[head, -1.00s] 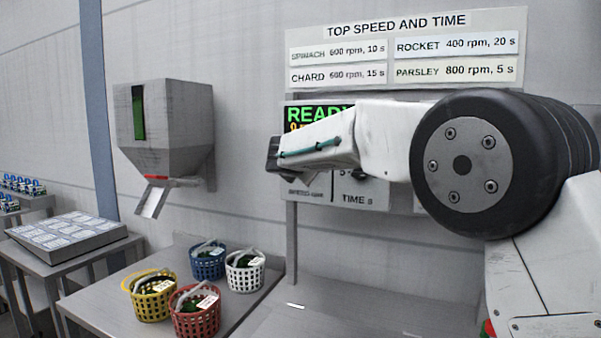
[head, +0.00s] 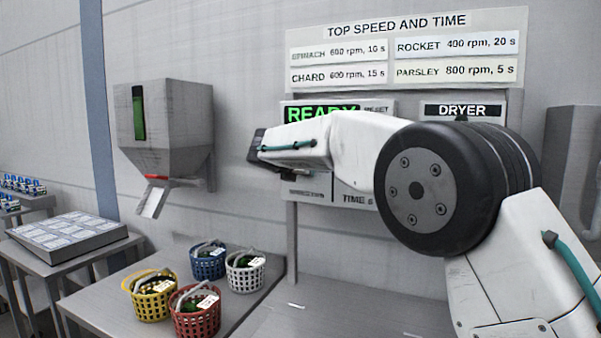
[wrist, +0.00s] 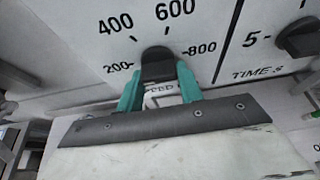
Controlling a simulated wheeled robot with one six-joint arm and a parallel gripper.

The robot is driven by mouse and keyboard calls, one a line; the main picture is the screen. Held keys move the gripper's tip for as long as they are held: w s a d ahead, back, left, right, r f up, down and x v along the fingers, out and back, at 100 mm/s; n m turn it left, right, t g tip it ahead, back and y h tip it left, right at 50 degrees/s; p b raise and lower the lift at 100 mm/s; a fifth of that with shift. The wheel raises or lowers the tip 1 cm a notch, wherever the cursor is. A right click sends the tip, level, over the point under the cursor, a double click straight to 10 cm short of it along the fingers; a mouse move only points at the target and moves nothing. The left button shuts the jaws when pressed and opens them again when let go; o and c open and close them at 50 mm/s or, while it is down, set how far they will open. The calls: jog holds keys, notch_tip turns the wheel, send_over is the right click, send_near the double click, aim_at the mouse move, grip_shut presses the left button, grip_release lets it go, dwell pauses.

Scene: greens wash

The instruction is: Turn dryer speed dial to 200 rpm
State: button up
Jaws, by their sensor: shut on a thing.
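The dryer panel (head: 330,190) hangs on the wall under the speed board, its screen (head: 310,112) reading READY in green. In the wrist view the black speed dial knob (wrist: 157,62) sits amid the marks 200, 400, 600 and 800. My gripper (wrist: 158,76) has one teal finger on each side of the knob and is shut on it. Which mark the knob points at I cannot tell. In the head view my arm hides the dial and much of the screen.
A second black knob (wrist: 300,38), for TIME s, sits right of the speed dial. The board (head: 405,48) above lists speeds and times. Several baskets stand on the table (head: 105,305) at lower left. A grey hopper (head: 165,120) hangs on the wall.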

dwell(0.3)
jog(key=o, duration=1)
jog(key=shift+v, duration=3.95)
